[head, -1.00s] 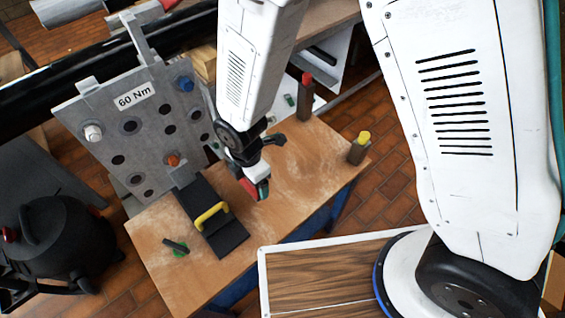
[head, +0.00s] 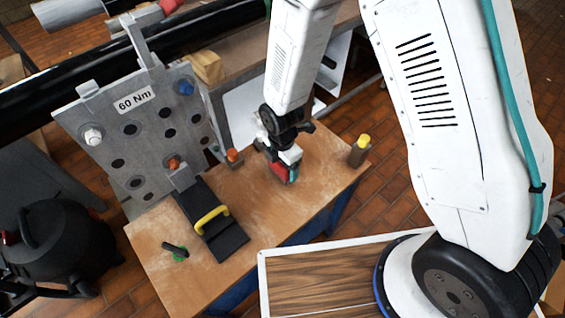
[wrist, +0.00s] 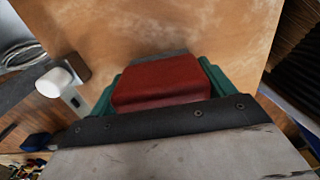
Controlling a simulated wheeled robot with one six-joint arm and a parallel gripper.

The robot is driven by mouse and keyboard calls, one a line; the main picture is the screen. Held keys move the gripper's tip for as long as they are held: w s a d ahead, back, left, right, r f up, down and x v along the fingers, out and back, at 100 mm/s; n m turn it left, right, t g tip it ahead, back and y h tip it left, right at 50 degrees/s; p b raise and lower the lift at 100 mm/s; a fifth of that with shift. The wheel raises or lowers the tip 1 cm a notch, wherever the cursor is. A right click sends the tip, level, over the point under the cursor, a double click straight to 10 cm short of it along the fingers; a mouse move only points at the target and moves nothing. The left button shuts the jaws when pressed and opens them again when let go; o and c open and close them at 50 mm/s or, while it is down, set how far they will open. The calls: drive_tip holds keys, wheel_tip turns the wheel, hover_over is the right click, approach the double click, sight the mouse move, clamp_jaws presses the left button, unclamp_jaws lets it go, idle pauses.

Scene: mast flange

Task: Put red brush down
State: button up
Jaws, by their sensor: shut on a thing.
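My gripper (head: 284,176) is low over the right half of the wooden bench (head: 310,190), jaws pointing down. Its green fingers show in the wrist view (wrist: 160,85), shut on the sides of the red brush (wrist: 160,82). A small red part of the brush also shows in the head view (head: 279,172). A grey strip shows at the brush's far edge in the wrist view. I cannot tell whether the brush touches the bench top.
A yellow-topped block (head: 359,152) stands at the bench's right end. A black pad with a yellow handle (head: 211,218) and a green-based black piece (head: 176,250) lie left. The upright bolted plate (head: 110,150) borders the back left.

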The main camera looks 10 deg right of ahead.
drive_tip(key=o, duration=1)
drive_tip(key=shift+o, duration=0.2)
wheel_tip(320, 180, up, 12)
drive_tip(key=shift+r, duration=0.1)
drive_tip(key=shift+r, duration=0.1)
drive_tip(key=s+d+r+m, duration=0.4)
drive_tip(key=d+r+m, duration=0.7)
drive_tip(key=r, duration=0.5)
drive_tip(key=s+d+r+m, duration=0.5)
drive_tip(key=s+m, duration=0.2)
drive_tip(key=s+d+r+m+t, duration=0.1)
drive_tip(key=s+d+r+m, duration=0.4)
drive_tip(key=s, duration=0.3)
drive_tip(key=shift+s+m, duration=0.3)
drive_tip(key=shift+m, duration=0.6)
